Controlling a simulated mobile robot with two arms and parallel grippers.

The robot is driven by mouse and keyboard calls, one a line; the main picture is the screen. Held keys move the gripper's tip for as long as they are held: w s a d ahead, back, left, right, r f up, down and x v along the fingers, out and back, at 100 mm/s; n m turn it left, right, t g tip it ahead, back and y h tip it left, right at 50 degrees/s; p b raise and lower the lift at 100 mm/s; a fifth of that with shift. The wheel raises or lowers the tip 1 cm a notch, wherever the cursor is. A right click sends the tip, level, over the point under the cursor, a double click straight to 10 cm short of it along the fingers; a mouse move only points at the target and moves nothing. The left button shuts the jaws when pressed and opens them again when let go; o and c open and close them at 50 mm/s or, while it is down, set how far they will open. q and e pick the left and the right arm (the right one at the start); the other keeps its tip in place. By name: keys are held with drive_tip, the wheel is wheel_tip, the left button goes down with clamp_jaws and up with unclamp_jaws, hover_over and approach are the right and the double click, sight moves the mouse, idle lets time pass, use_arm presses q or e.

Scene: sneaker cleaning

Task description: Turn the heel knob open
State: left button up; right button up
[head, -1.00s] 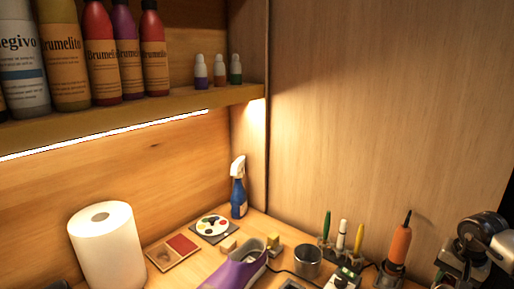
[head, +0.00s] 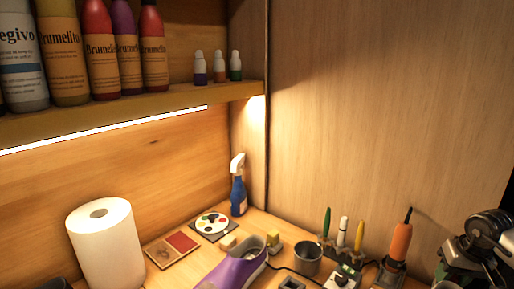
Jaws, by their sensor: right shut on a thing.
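A purple sneaker (head: 235,269) with a grey collar shows at the bottom centre, cut off by the lower edge. No heel knob can be made out. My right gripper (head: 474,254), dark and pale, is at the right edge, well to the right of the sneaker. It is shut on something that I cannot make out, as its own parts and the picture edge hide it. My left gripper cannot be made out in this view.
A paper towel roll (head: 105,245) stands at the left. A blue spray bottle (head: 238,194), a paint palette (head: 211,224) and a metal cup (head: 307,260) stand around the sneaker. An orange tool (head: 400,243) stands upright left of my right gripper. A shelf (head: 150,115) of bottles hangs above.

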drive_tip(key=o, duration=0.5)
drive_tip(key=shift+w+r, duration=0.15)
drive_tip(key=shift+r, duration=0.05)
drive_tip(key=shift+o, duration=0.9)
drive_tip(key=shift+w+a+f, duration=0.1)
drive_tip(key=shift+a+f, duration=0.05)
drive_tip(key=shift+f, duration=0.05)
drive_tip(key=shift+r+p, duration=0.35)
drive_tip(key=shift+r, duration=0.05)
drive_tip(key=shift+p+v, duration=1.5)
drive_tip(key=shift+v, duration=0.55)
drive_tip(key=shift+w, duration=0.2)
